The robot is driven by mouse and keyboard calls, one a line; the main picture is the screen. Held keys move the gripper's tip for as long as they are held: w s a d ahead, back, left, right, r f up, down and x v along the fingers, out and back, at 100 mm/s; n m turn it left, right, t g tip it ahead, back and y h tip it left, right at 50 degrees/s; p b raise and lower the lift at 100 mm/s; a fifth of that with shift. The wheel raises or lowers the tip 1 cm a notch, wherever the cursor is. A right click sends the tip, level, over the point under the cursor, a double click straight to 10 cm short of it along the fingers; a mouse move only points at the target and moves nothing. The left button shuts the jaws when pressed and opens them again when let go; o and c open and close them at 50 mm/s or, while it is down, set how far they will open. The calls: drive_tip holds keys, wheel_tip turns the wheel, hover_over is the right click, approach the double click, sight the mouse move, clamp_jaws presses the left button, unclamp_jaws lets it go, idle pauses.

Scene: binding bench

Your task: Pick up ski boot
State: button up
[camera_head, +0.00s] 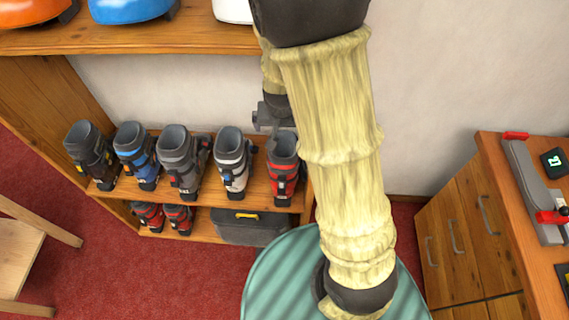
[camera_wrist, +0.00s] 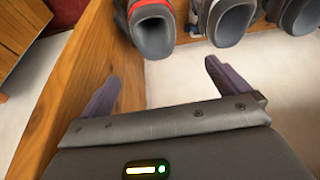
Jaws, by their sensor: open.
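Several ski boots stand upright in a row on the wooden shelf (camera_head: 258,197). From left to right in the head view they are a dark boot (camera_head: 92,155), a blue one (camera_head: 138,155), a grey one (camera_head: 182,160), a white one (camera_head: 233,160) and a red one (camera_head: 285,168). My gripper (camera_head: 276,112), partly hidden by my arm, is above and behind the red boot. In the wrist view my gripper (camera_wrist: 160,72) is open and empty, with the red-trimmed boot (camera_wrist: 153,28) beyond the fingers, apart from them.
A wooden side panel (camera_wrist: 100,50) runs close to the left finger in the wrist view. A pair of red-and-black boots (camera_head: 178,217) and a dark case (camera_head: 250,228) sit on the lower shelf. Helmets (camera_head: 130,9) stand above left. A cabinet (camera_head: 485,225) is at right.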

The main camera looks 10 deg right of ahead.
drive_tip(key=w, duration=0.2)
approach(285, 141)
drive_tip(key=shift+w+a+f+m+h+p, duration=0.1)
drive_tip(key=shift+f+m+h+p, duration=0.1)
drive_tip(key=shift+f, duration=0.2)
drive_tip(key=shift+w+a+f+m+h+p, duration=0.1)
drive_tip(key=shift+f+h+p, duration=0.1)
drive_tip(key=shift+f, duration=0.2)
idle(0.4)
drive_tip(key=shift+p+x, duration=0.95)
drive_tip(key=shift+x, duration=1.65)
drive_tip(key=shift+a, duration=0.1)
drive_tip(key=shift+r, duration=0.1)
